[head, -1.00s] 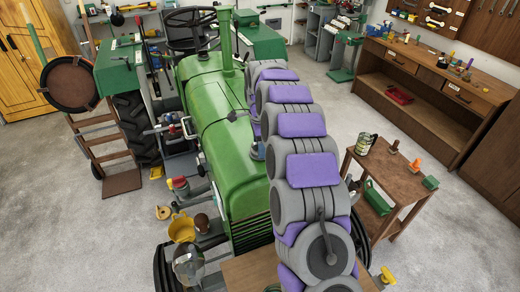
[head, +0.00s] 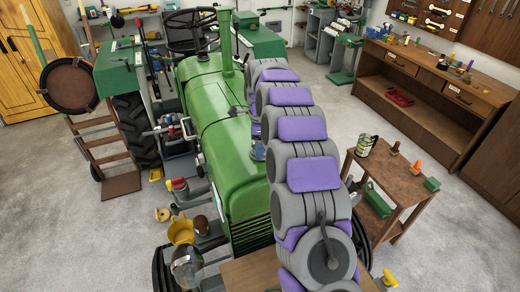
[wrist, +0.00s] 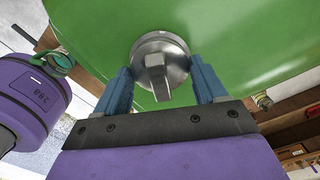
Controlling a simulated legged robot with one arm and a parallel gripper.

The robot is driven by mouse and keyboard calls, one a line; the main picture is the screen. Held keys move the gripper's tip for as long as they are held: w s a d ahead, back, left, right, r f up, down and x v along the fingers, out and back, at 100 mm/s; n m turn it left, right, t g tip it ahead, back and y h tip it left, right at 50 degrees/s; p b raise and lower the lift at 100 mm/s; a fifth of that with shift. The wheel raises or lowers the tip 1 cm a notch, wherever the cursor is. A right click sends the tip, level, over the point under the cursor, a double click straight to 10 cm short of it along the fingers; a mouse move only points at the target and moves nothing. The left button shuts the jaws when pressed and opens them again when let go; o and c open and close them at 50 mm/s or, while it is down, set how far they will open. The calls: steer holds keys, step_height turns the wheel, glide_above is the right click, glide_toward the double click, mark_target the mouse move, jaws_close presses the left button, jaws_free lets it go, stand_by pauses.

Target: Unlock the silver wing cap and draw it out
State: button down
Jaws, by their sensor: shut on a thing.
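The silver wing cap (wrist: 160,66) sits against the green tractor body in the wrist view. It is a round metal disc with a raised wing standing roughly upright in the picture, leaning slightly. My gripper (wrist: 162,82) has one blue finger on each side of the cap, and it is shut on it. The finger contact is partly hidden by the cap's rim. In the head view, my grey and purple arm reaches along the right side of the green tractor (head: 222,140), and I cannot make out the gripper's grip there.
A small wooden table (head: 395,178) with a can stands right of my arm. A long workbench (head: 430,100) lines the right wall. Open floor (head: 80,240) lies at the left front.

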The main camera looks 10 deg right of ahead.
steer(key=shift+m+b, duration=0.3)
steer(key=shift+m, duration=0.9)
steer(key=shift+r, duration=0.1)
steer(key=shift+w+r, duration=0.15)
steer(key=shift+a+r, duration=0.1)
steer(key=shift+r, duration=0.25)
steer(key=shift+r, duration=0.1)
steer(key=shift+r, duration=0.1)
steer(key=shift+r, duration=0.45)
